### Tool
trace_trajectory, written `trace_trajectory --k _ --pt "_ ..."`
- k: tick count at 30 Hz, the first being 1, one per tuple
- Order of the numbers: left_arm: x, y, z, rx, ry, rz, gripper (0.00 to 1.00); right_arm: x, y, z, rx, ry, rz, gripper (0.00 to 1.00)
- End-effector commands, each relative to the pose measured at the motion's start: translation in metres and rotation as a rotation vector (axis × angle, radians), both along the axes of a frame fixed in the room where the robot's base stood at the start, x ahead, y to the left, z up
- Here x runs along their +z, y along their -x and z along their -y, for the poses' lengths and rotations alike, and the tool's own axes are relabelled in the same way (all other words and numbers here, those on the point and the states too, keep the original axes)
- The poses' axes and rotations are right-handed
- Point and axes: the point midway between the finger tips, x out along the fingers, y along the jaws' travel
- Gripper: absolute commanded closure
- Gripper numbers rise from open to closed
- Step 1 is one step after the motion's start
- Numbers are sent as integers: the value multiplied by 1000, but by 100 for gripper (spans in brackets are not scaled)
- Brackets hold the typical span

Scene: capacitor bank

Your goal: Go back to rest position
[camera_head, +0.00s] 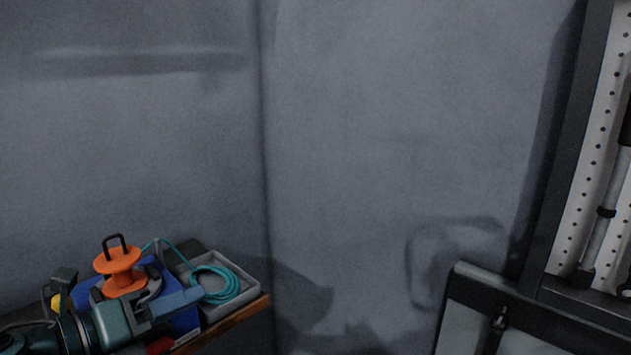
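My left gripper (174,292) comes in from the lower left on a dark green wrist. Its two fingers stand apart with blue showing between them, and I see nothing held in them. Just behind it, an orange spool (121,268) with a black handle stands upright on or in a blue box (186,318). The gripper covers part of the box and the spool's lower front, so I cannot tell if it touches them. My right gripper is not in view.
A grey tray (252,290) with a coiled teal cable (226,293) stands beside the box on a wood-edged table (240,313). A small red item (160,345) lies near the front edge. A dark-framed cabinet (560,325) stands at right. The middle is clear up to the grey walls.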

Motion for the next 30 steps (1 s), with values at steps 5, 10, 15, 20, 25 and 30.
trace_trajectory --k 5,10,15,20,25,30 --pt "-41 -8 26 231 422 -273 68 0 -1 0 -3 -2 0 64" --pt "-94 1 20 550 802 -571 68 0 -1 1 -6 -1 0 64" --pt "-162 37 3 943 1132 -868 68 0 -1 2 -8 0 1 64" --pt "-209 80 -7 1258 1319 -1055 68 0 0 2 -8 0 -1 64" --pt "-244 126 -10 1534 1441 -1190 68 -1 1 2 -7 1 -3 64" --pt "-268 173 -9 1796 1523 -1293 68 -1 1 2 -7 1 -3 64"
